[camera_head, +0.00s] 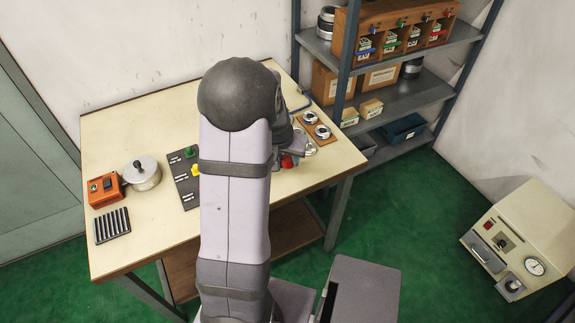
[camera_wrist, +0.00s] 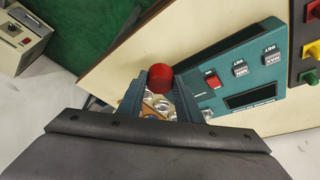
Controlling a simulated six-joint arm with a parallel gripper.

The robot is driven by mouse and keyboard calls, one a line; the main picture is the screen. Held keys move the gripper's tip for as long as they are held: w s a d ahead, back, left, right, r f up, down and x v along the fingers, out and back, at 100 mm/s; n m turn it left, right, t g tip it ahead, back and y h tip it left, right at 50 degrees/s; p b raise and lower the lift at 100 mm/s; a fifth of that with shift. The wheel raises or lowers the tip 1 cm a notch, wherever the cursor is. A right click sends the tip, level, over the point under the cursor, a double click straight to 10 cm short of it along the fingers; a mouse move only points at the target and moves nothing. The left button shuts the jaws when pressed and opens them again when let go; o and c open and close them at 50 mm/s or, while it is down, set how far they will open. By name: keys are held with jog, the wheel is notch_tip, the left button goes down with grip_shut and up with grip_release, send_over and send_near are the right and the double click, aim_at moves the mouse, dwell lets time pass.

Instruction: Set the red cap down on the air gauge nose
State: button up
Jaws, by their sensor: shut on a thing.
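The red cap (camera_wrist: 161,75) is a round red piece between my fingertips in the wrist view. My gripper (camera_wrist: 160,88) is shut on it. In the head view the red cap (camera_head: 287,161) shows as a small red patch right of my arm, near the table's right side. The air gauge (camera_wrist: 262,62) looks to be the teal box with a dark display and a red switch, just right of my gripper in the wrist view. I cannot make out its nose. My arm hides most of the box in the head view.
A wooden board with metal rings (camera_head: 317,126) lies at the table's back right. A dark panel with coloured pieces (camera_head: 184,172), a lidded pot (camera_head: 142,173), an orange box (camera_head: 105,190) and a black slotted block (camera_head: 112,225) stand left. A shelf (camera_head: 400,100) stands behind.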

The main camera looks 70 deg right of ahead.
jog(key=shift+r, duration=1.25)
jog(key=shift+w+d+r, duration=0.15)
jog(key=shift+w+d, duration=0.05)
jog(key=shift+d, duration=0.2)
jog(key=w+d+n+p, duration=0.1)
jog(key=w+d, duration=0.1)
jog(key=d, duration=0.1)
jog(key=w+d+r+p, duration=0.1)
jog(key=w+d+p, duration=0.1)
jog(key=d, duration=0.1)
jog(key=w+d+n+p, duration=0.1)
jog(key=w+d, duration=0.1)
jog(key=shift+w+d+r+n+t, duration=0.1)
jog(key=shift+d+r+n+t, duration=0.2)
jog(key=shift+d+r+t, duration=0.1)
jog(key=w+d+n+p, duration=0.1)
jog(key=w+d, duration=0.1)
jog(key=w+d+n+t+p, duration=0.1)
jog(key=w, duration=0.2)
jog(key=w+d+n+p, duration=0.1)
jog(key=w+d+p, duration=0.1)
jog(key=w, duration=0.1)
jog(key=shift+d+t, duration=0.3)
jog(key=shift+f+b, duration=1)
jog(key=shift+f, duration=0.95)
jog(key=shift+f+b, duration=1.75)
jog(key=shift+b, duration=0.1)
